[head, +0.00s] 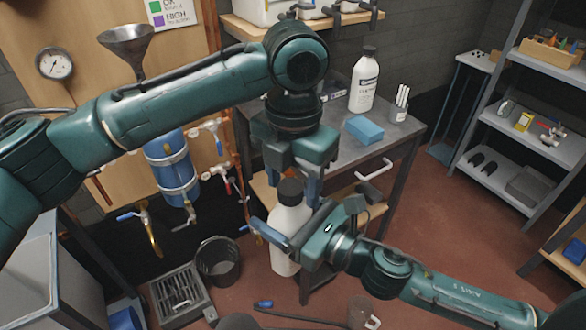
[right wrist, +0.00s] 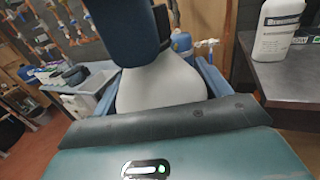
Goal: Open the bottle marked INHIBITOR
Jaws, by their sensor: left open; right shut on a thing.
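A white bottle (head: 287,222) with a dark cap (head: 290,191) is upright in my right gripper (head: 286,240), which is shut on its body from the right. No label shows on its visible side, so I cannot read its marking. My left gripper (head: 294,180) points down from above, open, with its fingers at either side of the cap; contact cannot be told. In the right wrist view the bottle's pale shoulder (right wrist: 160,90) shows between blue finger pads. A dark blue shape hides its top there. A second white bottle (head: 364,82) with a dark cap and label stands on the workbench.
The grey workbench (head: 400,128) behind holds a blue block (head: 365,130) and a cup of white sticks (head: 400,108). Blue vessel and pipes (head: 172,165) are at the left. A dark bucket (head: 217,262) stands on the floor. Shelves (head: 520,125) stand right, with open floor before them.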

